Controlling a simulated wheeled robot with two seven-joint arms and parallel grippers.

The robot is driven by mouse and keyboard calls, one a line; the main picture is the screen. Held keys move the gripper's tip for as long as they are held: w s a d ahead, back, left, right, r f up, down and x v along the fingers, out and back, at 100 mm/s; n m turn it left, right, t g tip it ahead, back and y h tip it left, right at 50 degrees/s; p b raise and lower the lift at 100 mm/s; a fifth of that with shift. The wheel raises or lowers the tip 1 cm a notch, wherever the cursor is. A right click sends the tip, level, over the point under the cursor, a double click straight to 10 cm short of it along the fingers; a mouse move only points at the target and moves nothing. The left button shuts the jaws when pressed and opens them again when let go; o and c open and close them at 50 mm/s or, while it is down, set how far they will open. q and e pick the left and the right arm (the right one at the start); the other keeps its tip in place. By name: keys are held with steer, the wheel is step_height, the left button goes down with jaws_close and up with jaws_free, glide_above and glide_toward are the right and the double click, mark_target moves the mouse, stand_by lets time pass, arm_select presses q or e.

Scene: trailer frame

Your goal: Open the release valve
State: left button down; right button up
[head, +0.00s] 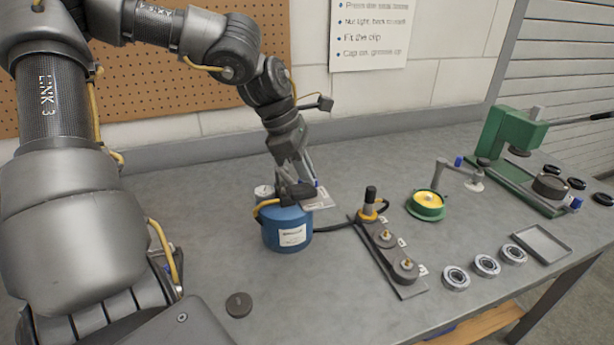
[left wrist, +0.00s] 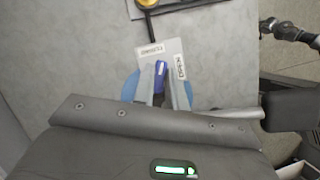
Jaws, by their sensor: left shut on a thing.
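The blue canister (head: 288,229) stands on the bench with a white label on its side and a black hose running right from it. A light plate (head: 319,200) at its top reads CLOSED and OPEN in the left wrist view (left wrist: 152,50). My left gripper (head: 303,190) is over the canister's top. In the left wrist view its fingers (left wrist: 159,90) are shut on a small blue valve lever (left wrist: 160,70), which lies between the two words. The canister is mostly hidden behind the fingers there. My right gripper does not show clearly; dark arm parts (left wrist: 290,32) show at the right of that view.
A dark strip with knobs (head: 388,250) lies right of the canister, beyond it a green dish (head: 427,205). Metal rings (head: 486,265), a tray (head: 541,244) and a green press (head: 520,150) stand further right. A black disc (head: 239,305) lies in front.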

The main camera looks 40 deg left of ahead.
arm_select(q)
steer(key=shift+m+g, duration=0.4)
steer(key=shift+m, duration=0.5)
steer(key=shift+m+g+h, duration=0.3)
steer(key=shift+m, duration=0.7)
steer(key=m+g, duration=0.1)
steer(key=m, duration=0.2)
steer(key=shift+w+m, duration=0.1)
steer(key=shift+m, duration=0.2)
steer(key=shift+m+g, duration=0.7)
steer(key=shift+m, duration=0.9)
steer(key=shift+m+g+p, duration=0.5)
steer(key=shift+m+p, duration=0.1)
steer(key=shift+m, duration=0.5)
arm_select(e)
steer(key=shift+s+d+f, duration=0.35)
steer(key=shift+s, duration=0.3)
steer(key=shift+s+d+f, duration=0.3)
steer(key=shift+s+d, duration=0.05)
steer(key=shift+s, duration=0.25)
arm_select(q)
steer(key=c, duration=1.4)
jaws_free()
steer(key=shift+c, duration=0.2)
